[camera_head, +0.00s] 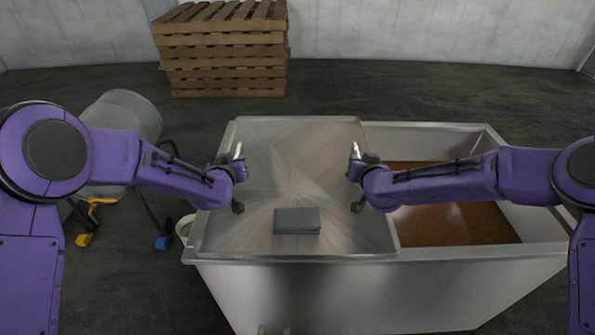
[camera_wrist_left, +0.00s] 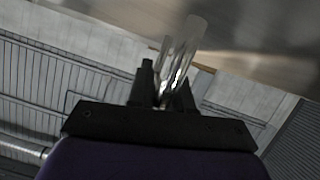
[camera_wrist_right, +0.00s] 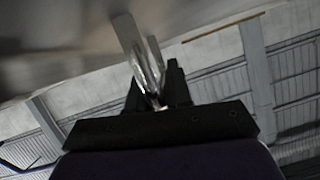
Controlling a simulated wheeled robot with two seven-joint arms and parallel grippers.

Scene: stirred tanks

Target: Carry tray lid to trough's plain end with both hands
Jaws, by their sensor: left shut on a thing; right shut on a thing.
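The tray lid (camera_head: 300,185), a flat brushed-metal sheet with a thin rim, lies over the left part of the long pale trough (camera_head: 500,255) in the head view. Whether it rests on the trough or hangs just above it, I cannot tell. My left gripper (camera_head: 238,153) is shut at the lid's left side and my right gripper (camera_head: 355,153) at its right side. Both wrist views show bright metal between the dark jaw mounts, in the left (camera_wrist_left: 178,62) and in the right (camera_wrist_right: 143,60), close to a blurred metal surface. The exact grip points are unclear.
A grey block (camera_head: 297,220) lies on the lid near its front edge. The trough's right part is open, with brown contents (camera_head: 450,225). A grey drum on a wheeled stand (camera_head: 125,112) is at left. Stacked wooden pallets (camera_head: 225,60) stand behind, with clear floor between.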

